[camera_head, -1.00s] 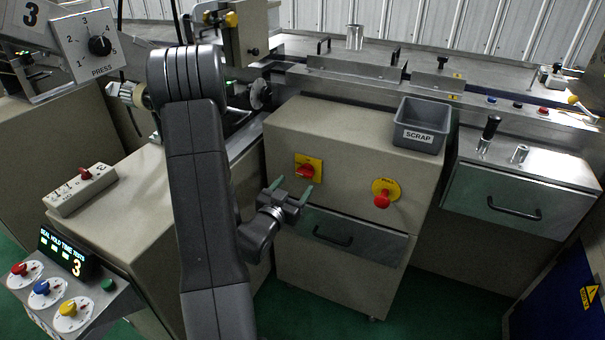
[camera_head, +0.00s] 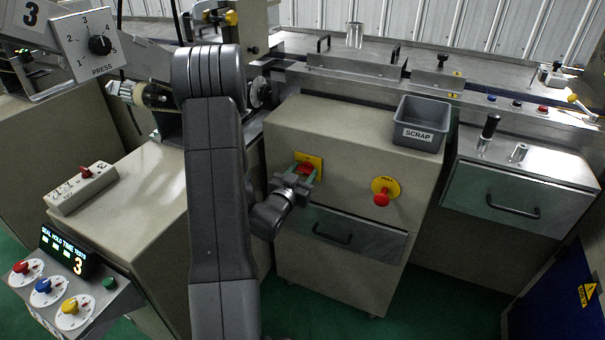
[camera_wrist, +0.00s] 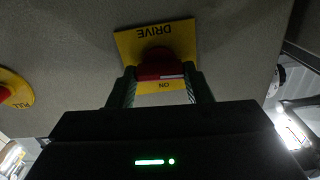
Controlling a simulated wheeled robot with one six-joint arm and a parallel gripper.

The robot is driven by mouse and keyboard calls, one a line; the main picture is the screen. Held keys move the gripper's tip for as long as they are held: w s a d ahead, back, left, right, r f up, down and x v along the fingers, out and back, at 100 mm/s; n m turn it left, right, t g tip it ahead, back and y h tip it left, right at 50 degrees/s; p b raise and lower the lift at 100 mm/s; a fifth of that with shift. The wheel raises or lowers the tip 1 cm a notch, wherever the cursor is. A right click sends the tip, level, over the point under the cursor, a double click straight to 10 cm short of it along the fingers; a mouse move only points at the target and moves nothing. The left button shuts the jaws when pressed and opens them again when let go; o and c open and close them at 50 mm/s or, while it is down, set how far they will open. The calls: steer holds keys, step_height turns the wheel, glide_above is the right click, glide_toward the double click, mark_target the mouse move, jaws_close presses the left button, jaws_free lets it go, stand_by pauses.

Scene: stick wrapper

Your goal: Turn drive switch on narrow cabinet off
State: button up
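The drive switch (camera_head: 306,167) is a red knob on a yellow plate on the front of the narrow beige cabinet (camera_head: 350,165). In the wrist view the red knob (camera_wrist: 158,66) is seen upside down, with "DRIVE" and "ON" on its plate (camera_wrist: 128,45). My gripper (camera_head: 302,172) is at the switch. In the wrist view my gripper's two greenish fingers (camera_wrist: 160,75) stand on either side of the knob, with what look like narrow gaps, so it appears open around it. The gripper partly hides the switch in the head view.
A red pull button (camera_head: 382,197) on a yellow disc is to the right of the switch. A drawer with a black handle (camera_head: 332,238) lies below. A grey scrap bin (camera_head: 420,125) stands on the cabinet top. A beige cabinet (camera_head: 150,215) stands left of my arm.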

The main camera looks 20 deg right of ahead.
steer(key=shift+f+b, duration=0.1)
steer(key=shift+b, duration=0.25)
steer(key=shift+n+b, duration=0.3)
steer(key=shift+n, duration=0.3)
steer(key=o, duration=1)
steer(key=b+v, duration=0.1)
steer(key=v, duration=1.2)
steer(key=shift+s+a, duration=0.25)
steer(key=shift+a, duration=0.1)
